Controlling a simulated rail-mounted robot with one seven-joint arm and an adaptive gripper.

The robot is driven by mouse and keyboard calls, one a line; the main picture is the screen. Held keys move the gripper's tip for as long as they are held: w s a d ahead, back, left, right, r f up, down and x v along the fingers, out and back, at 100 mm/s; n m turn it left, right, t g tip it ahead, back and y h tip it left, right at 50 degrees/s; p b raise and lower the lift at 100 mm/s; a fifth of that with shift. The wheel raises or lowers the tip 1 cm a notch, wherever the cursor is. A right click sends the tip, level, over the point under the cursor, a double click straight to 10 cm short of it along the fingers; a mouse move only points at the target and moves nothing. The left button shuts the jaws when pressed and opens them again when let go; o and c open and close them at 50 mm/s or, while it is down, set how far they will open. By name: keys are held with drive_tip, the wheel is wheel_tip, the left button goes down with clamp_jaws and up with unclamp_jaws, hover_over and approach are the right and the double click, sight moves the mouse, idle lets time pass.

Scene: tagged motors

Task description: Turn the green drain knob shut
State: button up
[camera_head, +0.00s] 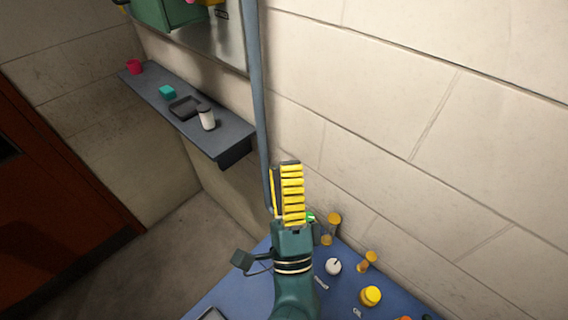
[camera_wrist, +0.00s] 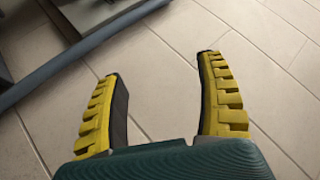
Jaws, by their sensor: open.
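My gripper (camera_head: 287,168) is raised above the blue surface in the head view, in front of the pale wall. In the wrist view my gripper (camera_wrist: 160,67) is open, its two yellow ribbed fingers spread with nothing between them. A small bright green part (camera_head: 311,217) shows just right of the gripper's base in the head view. Most of it is hidden behind my gripper, so I cannot tell if it is the drain knob or how it is turned. No green knob shows in the wrist view.
The blue surface (camera_head: 345,292) bears a white round knob (camera_head: 333,266), a yellow round cap (camera_head: 371,296), orange-yellow fittings (camera_head: 332,229) and small labels. A grey pipe (camera_head: 257,100) runs down left of my gripper. A wall shelf (camera_head: 233,140) holds a white-bodied cup (camera_head: 207,118) and small items.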

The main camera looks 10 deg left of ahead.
drive_tip(key=w+d+f+m+t+h, duration=0.1)
drive_tip(key=d+m+h, duration=0.6)
drive_tip(key=m+h, duration=0.3)
drive_tip(key=w+d+f+m+g+h, duration=0.2)
drive_tip(key=d+f+m+g+h, duration=0.5)
drive_tip(key=m+h, duration=0.45)
drive_tip(key=m+g+y+b, duration=0.3)
drive_tip(key=m+g+y, duration=0.2)
drive_tip(key=m+g, duration=0.35)
approach(306, 217)
drive_tip(key=shift+n+h, duration=0.35)
drive_tip(key=shift+n, duration=0.25)
drive_tip(key=x, duration=0.5)
drive_tip(key=b+x, duration=0.1)
drive_tip(key=x, duration=0.4)
drive_tip(key=shift+w+f, duration=0.2)
drive_tip(key=shift+f, duration=0.15)
